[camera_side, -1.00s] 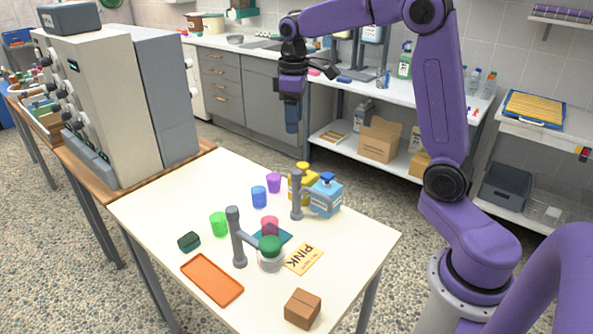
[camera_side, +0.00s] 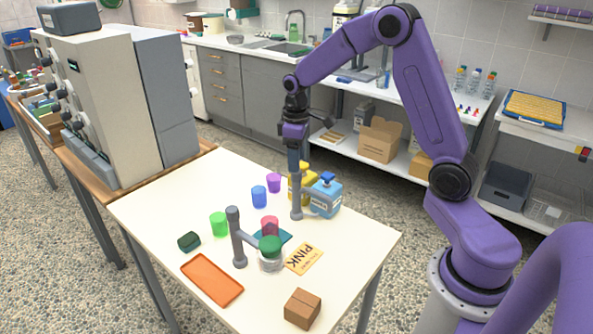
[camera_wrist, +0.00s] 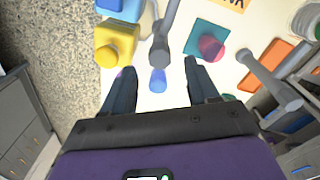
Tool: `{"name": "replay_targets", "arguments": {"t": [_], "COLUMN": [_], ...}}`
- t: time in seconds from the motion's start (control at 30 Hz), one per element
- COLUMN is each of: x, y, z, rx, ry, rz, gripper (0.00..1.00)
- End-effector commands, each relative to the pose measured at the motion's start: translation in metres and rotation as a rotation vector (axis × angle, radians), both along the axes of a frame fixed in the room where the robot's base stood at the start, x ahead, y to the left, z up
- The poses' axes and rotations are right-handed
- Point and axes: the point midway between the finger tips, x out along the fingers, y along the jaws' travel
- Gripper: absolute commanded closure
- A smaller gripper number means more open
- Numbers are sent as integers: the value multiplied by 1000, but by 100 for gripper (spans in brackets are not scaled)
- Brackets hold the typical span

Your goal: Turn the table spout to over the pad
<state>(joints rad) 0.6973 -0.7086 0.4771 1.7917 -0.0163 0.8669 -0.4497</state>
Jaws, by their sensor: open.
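Two grey post-and-arm spouts stand on the table. The rear spout (camera_side: 296,205) has its arm pointing right, by the blue bottle; it also shows in the wrist view (camera_wrist: 160,50). The front spout (camera_side: 237,240) has its arm pointing toward a green-topped clear jar (camera_side: 270,254); it shows at right in the wrist view (camera_wrist: 265,75). A teal pad (camera_side: 285,235) lies between them with a pink cup (camera_side: 269,225) on or over it; the pad also shows in the wrist view (camera_wrist: 203,32). My gripper (camera_side: 294,168) points down above the rear spout. Its fingers (camera_wrist: 158,70) are apart and empty.
A yellow bottle (camera_side: 302,185) and a blue bottle (camera_side: 328,195) stand close by the rear spout. Blue (camera_side: 259,197), purple (camera_side: 274,182) and green (camera_side: 218,224) cups stand to the left. An orange tray (camera_side: 212,280), a card (camera_side: 304,258) and a brown box (camera_side: 302,308) lie nearer the front.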

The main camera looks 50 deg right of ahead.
Motion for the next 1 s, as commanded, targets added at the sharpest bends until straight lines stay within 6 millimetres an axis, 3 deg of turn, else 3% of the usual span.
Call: {"name": "replay_targets", "arguments": {"t": [0.1, 0.3, 0.7, 0.8, 0.9, 1.0], "x": [-1, 0, 0, 0, 0, 0], "y": [0, -1, 0, 0, 0, 0], "z": [-21, -41, -47, -47, -47, -47], "rx": [0, 0, 0, 0, 0, 0], "ry": [4, 2, 0, 0, 0, 0], "rz": [0, -1, 0, 0, 0, -1], "gripper": [41, 41, 41, 74, 100, 100]}}
